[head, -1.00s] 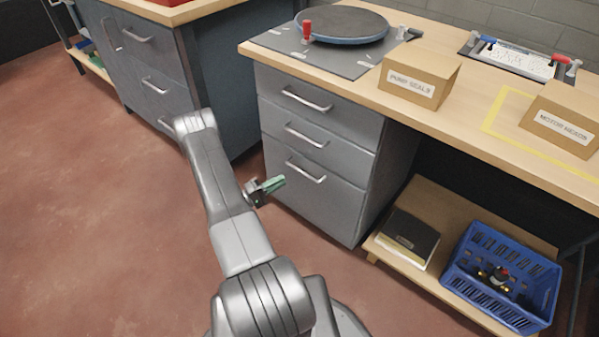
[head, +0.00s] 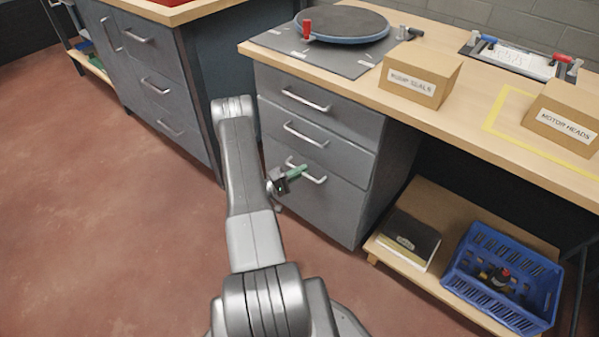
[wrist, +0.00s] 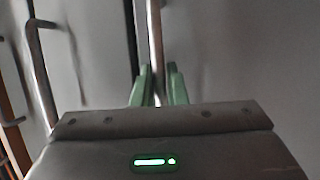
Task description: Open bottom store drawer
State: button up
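The bottom drawer (head: 325,208) is the tall lowest front of the grey cabinet under the wooden bench, and it is shut. Its pale bar handle (head: 316,180) is partly covered by my gripper in the head view. My gripper (head: 301,170) has green fingertips at the left part of this handle. In the wrist view the handle bar (wrist: 156,35) runs down between the two green fingers of my gripper (wrist: 159,78). The fingers stand apart, one on each side of the bar, with a narrow gap showing.
The middle drawer (head: 330,145) and top drawer (head: 330,103) above are shut. A low wooden shelf (head: 375,250) with a blue crate (head: 480,292) stands to the right. A second cabinet (head: 165,85) stands at the left. Red floor is clear at left.

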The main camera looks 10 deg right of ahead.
grip_shut()
